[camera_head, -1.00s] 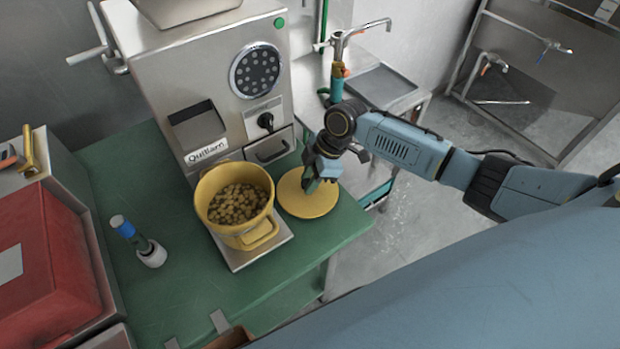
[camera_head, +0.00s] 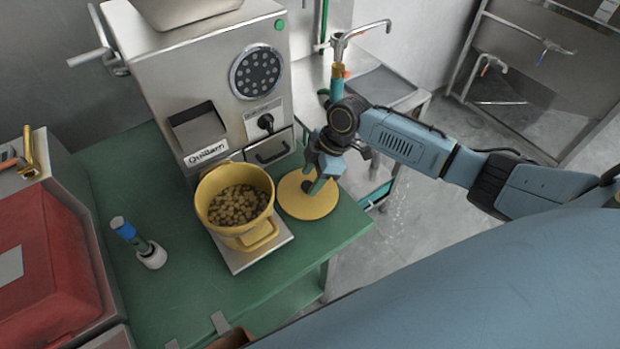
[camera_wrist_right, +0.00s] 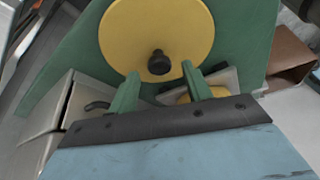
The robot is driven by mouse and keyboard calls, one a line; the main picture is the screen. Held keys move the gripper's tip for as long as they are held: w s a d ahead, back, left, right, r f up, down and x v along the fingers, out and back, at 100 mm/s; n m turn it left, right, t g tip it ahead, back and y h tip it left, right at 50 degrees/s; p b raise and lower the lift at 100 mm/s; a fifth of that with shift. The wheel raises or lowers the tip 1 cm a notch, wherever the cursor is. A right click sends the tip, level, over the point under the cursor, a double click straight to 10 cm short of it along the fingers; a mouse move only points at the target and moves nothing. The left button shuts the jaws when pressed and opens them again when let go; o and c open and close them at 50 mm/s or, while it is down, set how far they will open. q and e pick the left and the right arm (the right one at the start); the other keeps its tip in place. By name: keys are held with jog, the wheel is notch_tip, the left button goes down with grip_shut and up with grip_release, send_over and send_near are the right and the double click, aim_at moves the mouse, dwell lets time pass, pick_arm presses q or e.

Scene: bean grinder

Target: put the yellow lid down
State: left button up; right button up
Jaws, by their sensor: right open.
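The yellow lid (camera_head: 308,206) is a flat round disc with a dark knob. It lies on the green table (camera_head: 180,285), to the right of the yellow pot (camera_head: 245,229). My right gripper (camera_head: 314,187) is over the lid, its fingers at the knob in the head view. In the right wrist view the green fingers (camera_wrist_right: 158,78) are spread apart, and the lid (camera_wrist_right: 135,27) with its black knob (camera_wrist_right: 158,62) shows just beyond the fingertips. The knob appears between and past the tips, not clamped. My left gripper is not in view.
The pot holds brown beans and stands on a metal plate (camera_head: 263,251) in front of the steel grinder (camera_head: 215,75). A red bin (camera_head: 45,255) is at the left. The table's right edge is close to the lid.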

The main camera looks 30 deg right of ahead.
jog(key=v, duration=1)
jog(key=shift+d+r+p, duration=0.15)
jog(key=shift+r+p, duration=0.1)
jog(key=shift+p, duration=0.2)
